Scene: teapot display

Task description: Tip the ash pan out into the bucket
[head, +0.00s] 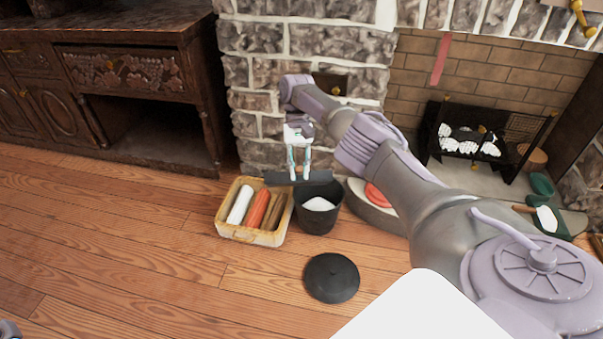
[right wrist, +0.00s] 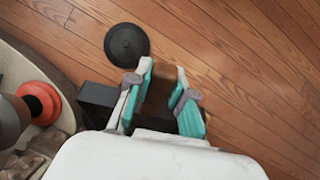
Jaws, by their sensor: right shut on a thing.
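The ash pan (head: 278,179) is a long dark tray. My right gripper (head: 299,174) is shut on it and holds it just above the back rim of the bucket. The bucket (head: 318,222) is black, upright on the floor, with a pale heap (head: 318,204) inside. I cannot tell how far the pan is tilted or what is in it. In the right wrist view the dark pan (right wrist: 97,100) shows beside and between the teal fingers (right wrist: 160,82).
A round black lid (head: 331,278) lies on the floor in front of the bucket. A yellow crate (head: 250,237) with rolls and wood stands left of it. The stone fireplace (head: 290,50) rises behind, with a grate (head: 462,143) at right. The floor at left is clear.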

